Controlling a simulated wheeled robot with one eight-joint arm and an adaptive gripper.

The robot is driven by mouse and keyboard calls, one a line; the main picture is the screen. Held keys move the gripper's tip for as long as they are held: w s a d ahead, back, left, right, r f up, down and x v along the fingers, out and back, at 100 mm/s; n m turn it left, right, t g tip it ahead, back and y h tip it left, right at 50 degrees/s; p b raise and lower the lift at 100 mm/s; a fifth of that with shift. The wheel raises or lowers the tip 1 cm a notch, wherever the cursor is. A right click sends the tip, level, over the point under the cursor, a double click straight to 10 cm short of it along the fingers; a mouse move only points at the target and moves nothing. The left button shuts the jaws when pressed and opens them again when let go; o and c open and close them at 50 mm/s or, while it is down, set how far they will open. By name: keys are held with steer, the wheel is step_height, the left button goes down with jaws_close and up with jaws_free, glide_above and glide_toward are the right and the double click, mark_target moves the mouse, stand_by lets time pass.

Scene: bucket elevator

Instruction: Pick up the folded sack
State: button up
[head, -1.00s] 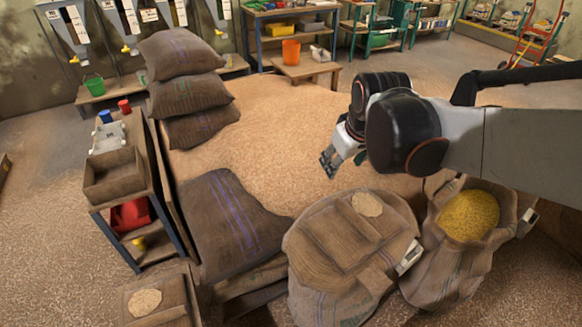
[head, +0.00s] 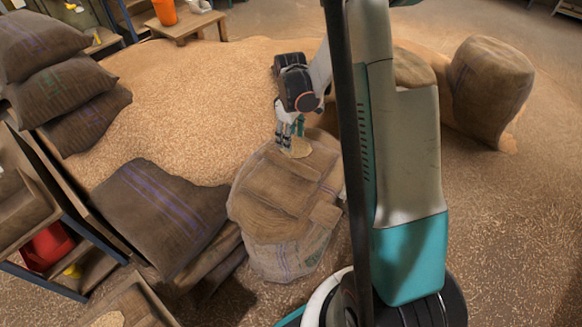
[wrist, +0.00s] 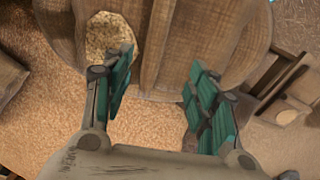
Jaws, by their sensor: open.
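A flat, dark brown sack with purple stripes (head: 160,215) lies at the lower left in the head view, beside the grain pile; it looks like the folded sack, though its folds are hard to make out. In the wrist view my gripper (wrist: 160,66) is open, with nothing between the fingers. The slatted top (wrist: 215,45) and a small grain patch (wrist: 110,32) lie beyond the fingertips. I cannot make out the striped sack there.
Stacked full sacks (head: 60,85) stand at the upper left. A shelf bench with a red bin (head: 47,245) is at the left edge. Another sack (head: 490,85) stands at the right. Loose grain (head: 190,100) covers the middle; my own arm column hides part of the view.

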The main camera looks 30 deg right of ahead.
mark_target(292, 161)
step_height(292, 161, down, 8)
steer(key=shift+f+b, duration=0.25)
steer(key=shift+b, duration=1)
steer(key=shift+w+d+f+b, duration=0.15)
steer(key=shift+f+b, duration=0.5)
steer(key=shift+f, duration=0.7)
steer(key=shift+s+d+f+b, duration=0.15)
steer(key=shift+f+b, duration=0.45)
steer(key=shift+f, duration=0.7)
steer(key=shift+w, duration=0.1)
steer(key=shift+c, duration=0.3)
jaws_close()
